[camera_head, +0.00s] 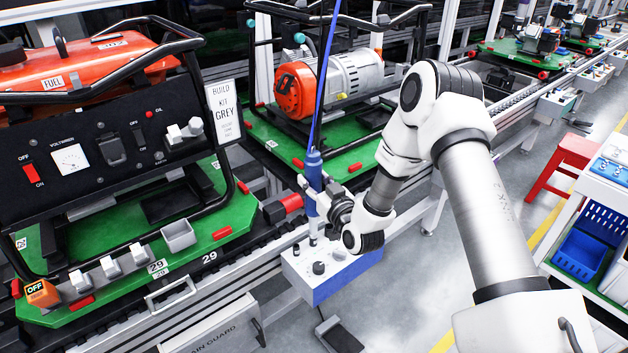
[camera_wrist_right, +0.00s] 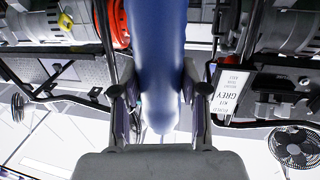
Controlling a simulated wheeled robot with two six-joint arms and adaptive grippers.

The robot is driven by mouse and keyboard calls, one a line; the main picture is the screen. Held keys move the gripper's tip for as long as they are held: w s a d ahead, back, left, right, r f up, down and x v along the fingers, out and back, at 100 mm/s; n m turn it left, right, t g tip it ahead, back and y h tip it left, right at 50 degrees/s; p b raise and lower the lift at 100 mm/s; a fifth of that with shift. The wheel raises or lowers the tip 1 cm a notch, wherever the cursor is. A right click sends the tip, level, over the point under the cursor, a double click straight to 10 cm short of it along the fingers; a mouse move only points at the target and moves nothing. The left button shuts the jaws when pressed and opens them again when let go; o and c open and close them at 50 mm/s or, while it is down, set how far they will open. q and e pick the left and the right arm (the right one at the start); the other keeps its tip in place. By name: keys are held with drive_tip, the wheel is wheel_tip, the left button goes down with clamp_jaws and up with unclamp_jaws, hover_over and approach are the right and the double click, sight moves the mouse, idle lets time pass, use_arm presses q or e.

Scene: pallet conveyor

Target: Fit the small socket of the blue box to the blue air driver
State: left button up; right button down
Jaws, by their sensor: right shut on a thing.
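The blue air driver (camera_head: 314,172) hangs upright on a blue hose (camera_head: 322,75) in front of the conveyor. My right gripper (camera_head: 323,200) is shut on its body. In the right wrist view the driver (camera_wrist_right: 157,50) runs between the two fingers of the gripper (camera_wrist_right: 160,98). A box with blue sides and a pale top (camera_head: 345,283) is fixed at the conveyor's edge, just below the driver. Small dark pieces (camera_head: 318,268) stand on its top; I cannot tell which is the small socket. The driver's lower tip is close above the box, partly hidden. My left gripper is out of view.
A generator frame with an orange fuel tank (camera_head: 90,65) stands on a green pallet (camera_head: 190,246) at left. A second pallet carries an orange and grey engine (camera_head: 335,80). A red stool (camera_head: 562,170) and a cart with a blue bin (camera_head: 581,252) stand at right.

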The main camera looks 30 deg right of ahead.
sight(314, 168)
drive_tip(key=shift+r+p, duration=2.05)
drive_tip(key=shift+r, duration=0.4)
drive_tip(key=shift+a+b, duration=0.3)
drive_tip(key=shift+a, duration=0.15)
drive_tip(key=a+b, duration=0.1)
drive_tip(key=a+f+b, duration=0.1)
drive_tip(key=a, duration=0.1)
drive_tip(key=a+f+b, duration=0.1)
drive_tip(key=a+b, duration=0.1)
drive_tip(key=shift+s, duration=0.2)
